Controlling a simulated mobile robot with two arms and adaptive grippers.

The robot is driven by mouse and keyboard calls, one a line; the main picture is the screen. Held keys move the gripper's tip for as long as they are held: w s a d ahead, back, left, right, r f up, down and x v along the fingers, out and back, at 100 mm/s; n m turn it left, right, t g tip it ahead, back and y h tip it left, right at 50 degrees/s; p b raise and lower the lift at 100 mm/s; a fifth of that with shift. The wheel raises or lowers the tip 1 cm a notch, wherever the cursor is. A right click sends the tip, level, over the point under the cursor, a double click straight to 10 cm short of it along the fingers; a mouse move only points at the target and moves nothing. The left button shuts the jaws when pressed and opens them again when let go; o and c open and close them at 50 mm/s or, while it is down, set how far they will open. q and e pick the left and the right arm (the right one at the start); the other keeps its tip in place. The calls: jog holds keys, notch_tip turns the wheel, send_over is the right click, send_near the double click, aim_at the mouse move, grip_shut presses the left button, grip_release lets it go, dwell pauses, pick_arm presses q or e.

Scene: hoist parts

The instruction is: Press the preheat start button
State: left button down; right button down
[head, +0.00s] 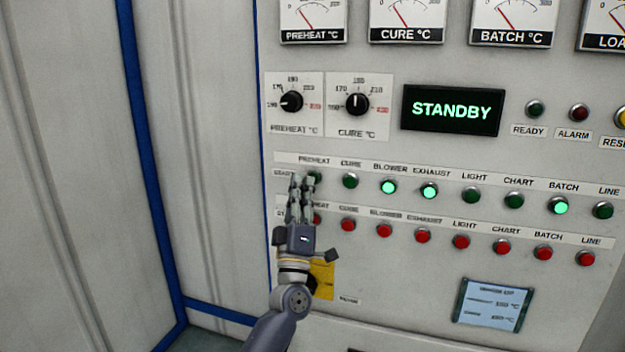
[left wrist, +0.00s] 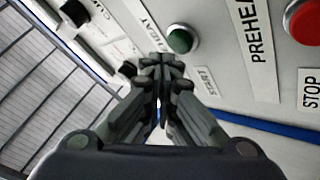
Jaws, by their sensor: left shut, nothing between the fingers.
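The preheat start button (head: 315,177) is a dark, unlit green button at the left end of the green row, under the PREHEAT label, partly hidden behind my fingers. In the left wrist view the green button (left wrist: 181,40) is just beyond and right of my fingertips. My left gripper (head: 302,178) is shut and empty, its fingers pointing up beside the button. The left wrist view shows its fingertips (left wrist: 161,66) together. I cannot tell whether they touch the button or panel. My right gripper is not in view.
The blower (head: 388,188), exhaust (head: 429,191) and batch (head: 560,206) buttons glow green. Red stop buttons (head: 384,230) line the row below. Dials and a display (head: 451,110) reading STANDBY are above. A yellow tag (head: 323,280) hangs below, behind my wrist.

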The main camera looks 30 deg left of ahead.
pick_arm(q)
jog(key=shift+w, duration=0.1)
dwell(0.4)
jog(key=shift+w+a, duration=0.1)
jog(key=shift+w, duration=0.25)
jog(key=shift+w+a+b, duration=0.15)
jog(key=shift+w+b, duration=0.25)
jog(key=shift+b, duration=0.05)
dwell(0.6)
jog(key=shift+s, duration=0.2)
jog(key=shift+s+d+p, duration=0.25)
jog(key=shift+s+p, duration=0.25)
jog(key=shift+s, duration=0.15)
jog(key=s+p, duration=0.1)
jog(key=s, duration=0.1)
jog(key=s+d+p, duration=0.1)
jog(key=s, duration=0.1)
jog(key=shift+s, duration=0.4)
